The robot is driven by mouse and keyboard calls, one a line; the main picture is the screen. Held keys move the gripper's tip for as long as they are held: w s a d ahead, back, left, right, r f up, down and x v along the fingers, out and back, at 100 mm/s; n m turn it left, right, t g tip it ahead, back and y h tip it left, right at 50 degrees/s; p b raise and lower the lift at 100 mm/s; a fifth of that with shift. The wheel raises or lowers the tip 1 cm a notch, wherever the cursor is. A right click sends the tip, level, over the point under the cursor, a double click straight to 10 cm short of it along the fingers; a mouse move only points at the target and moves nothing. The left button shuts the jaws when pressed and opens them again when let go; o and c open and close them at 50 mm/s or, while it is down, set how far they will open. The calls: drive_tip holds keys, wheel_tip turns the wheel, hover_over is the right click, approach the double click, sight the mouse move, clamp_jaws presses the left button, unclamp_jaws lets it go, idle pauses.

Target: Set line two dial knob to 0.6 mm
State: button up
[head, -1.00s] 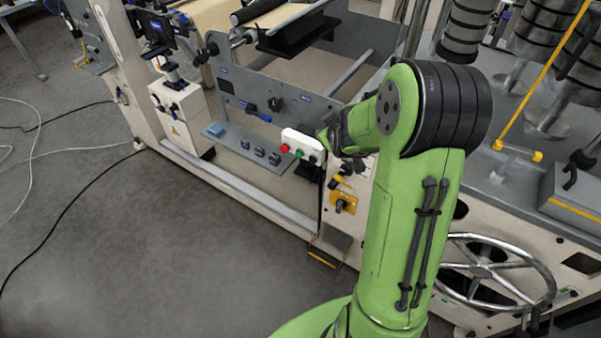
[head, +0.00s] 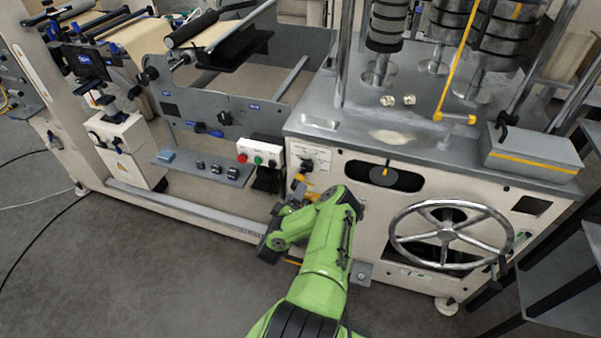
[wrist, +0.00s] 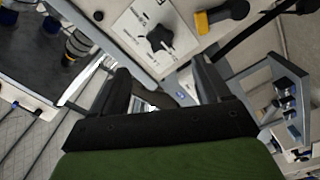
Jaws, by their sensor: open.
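A black dial knob (wrist: 160,38) sits on a white plate (wrist: 138,27) with printed marks in the wrist view. The marks are too small to read, so I cannot tell its setting or line number. In the head view a white plate with dark knobs (head: 308,160) shows on the cream machine front. My gripper (wrist: 165,84) is open and empty in the wrist view, its dark fingers apart. The knob is beyond the fingertips, not between them.
A yellow-and-black control (wrist: 222,14) is beside the plate in the wrist view. In the head view a button box (head: 261,151) is left of the plate, a handwheel (head: 450,234) is right, and a grey shelf (head: 203,168) is farther left.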

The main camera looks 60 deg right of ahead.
sight(306, 169)
drive_tip(key=d+b, duration=0.1)
drive_tip(key=d, duration=0.3)
drive_tip(key=w+d+b, duration=0.1)
drive_tip(key=d+b, duration=0.1)
drive_tip(key=d, duration=0.3)
drive_tip(key=w+d+b, duration=0.1)
drive_tip(key=d+b, duration=0.1)
drive_tip(key=d, duration=0.2)
drive_tip(key=shift+w+d+f, duration=0.1)
drive_tip(key=shift+d, duration=0.2)
drive_tip(key=c, duration=1)
